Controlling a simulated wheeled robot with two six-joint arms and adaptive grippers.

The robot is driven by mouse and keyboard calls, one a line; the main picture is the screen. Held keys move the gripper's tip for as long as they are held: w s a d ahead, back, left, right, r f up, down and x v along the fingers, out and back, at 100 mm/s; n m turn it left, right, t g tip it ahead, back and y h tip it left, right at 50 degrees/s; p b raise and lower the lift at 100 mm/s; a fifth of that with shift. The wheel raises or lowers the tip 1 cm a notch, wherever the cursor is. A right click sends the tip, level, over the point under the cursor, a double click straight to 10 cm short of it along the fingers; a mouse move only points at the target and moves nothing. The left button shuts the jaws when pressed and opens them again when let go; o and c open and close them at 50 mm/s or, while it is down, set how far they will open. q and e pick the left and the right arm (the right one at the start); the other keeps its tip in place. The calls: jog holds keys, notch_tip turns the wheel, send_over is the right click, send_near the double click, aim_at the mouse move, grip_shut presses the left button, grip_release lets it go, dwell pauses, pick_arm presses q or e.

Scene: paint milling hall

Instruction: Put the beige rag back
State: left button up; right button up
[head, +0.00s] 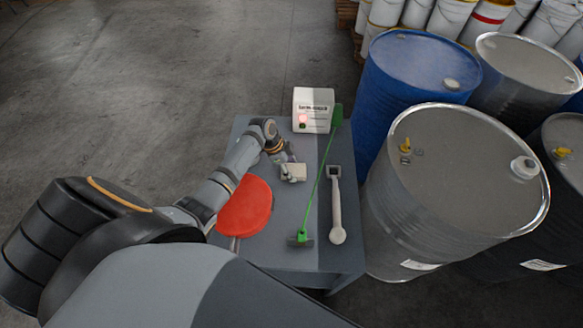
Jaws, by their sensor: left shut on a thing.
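The beige rag (296,171) is a small pale folded piece at the middle of the grey table. My left gripper (286,170) reaches it from the upper left and is shut on it. The fingers cover part of the rag's left side. I cannot tell whether the rag touches the table top or is held just above it. My right gripper is not in view.
On the table (280,250) are a red round-headed tool (245,207), a long green tool (318,185), a pale grey ladle-like tool (336,205) and a white box (313,108). Blue (410,85) and grey (450,185) drums stand close on the right. Floor at left is clear.

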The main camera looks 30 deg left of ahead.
pick_arm(q)
jog(key=o, duration=1.1)
jog(key=shift+f, duration=0.1)
jog(key=shift+a+r, duration=0.2)
jog(key=shift+r, duration=0.25)
jog(key=b+v, duration=0.1)
jog(key=v, duration=1)
jog(key=shift+b, duration=0.4)
jog(key=shift+r, duration=0.1)
